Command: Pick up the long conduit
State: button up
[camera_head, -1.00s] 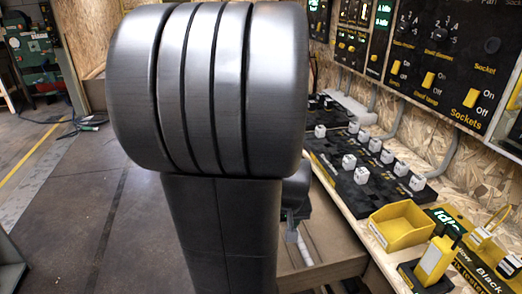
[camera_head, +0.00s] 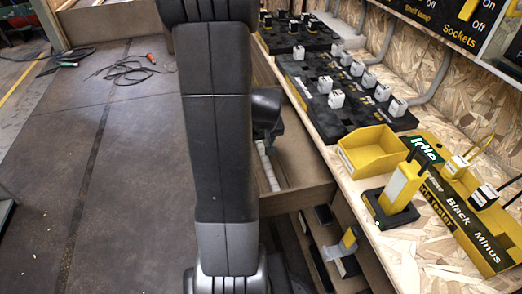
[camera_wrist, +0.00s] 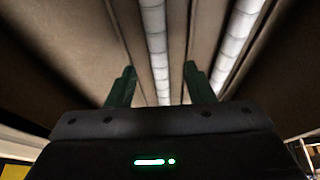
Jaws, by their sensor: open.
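Two pale segmented tubes lie in a brown trough in the wrist view. One tube (camera_wrist: 154,45) is in the middle and the other tube (camera_wrist: 238,42) is to its right. I cannot tell which is the long conduit. My gripper (camera_wrist: 160,84) is open, with its two dark green fingers apart. The middle tube runs between the fingers in the picture, and no contact shows. In the head view a short piece of pale tube (camera_head: 267,165) shows in the wooden drawer (camera_head: 307,196); my arm hides the rest and the fingertips.
A wooden bench to the right holds a yellow bin (camera_head: 372,153), a yellow tester (camera_head: 403,187) in a black stand, and black boards with white blocks (camera_head: 336,99). Below the drawer is another compartment with loose items (camera_head: 345,250). Dark floor on the left is mostly clear, with a cable (camera_head: 130,70).

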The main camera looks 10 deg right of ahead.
aim_at(261, 146)
jog(key=shift+w+b+x, duration=0.2)
jog(key=shift+b+x, duration=0.75)
jog(key=shift+x, duration=1.8)
jog(key=shift+r, duration=0.15)
jog(key=shift+c, duration=0.5)
grip_shut()
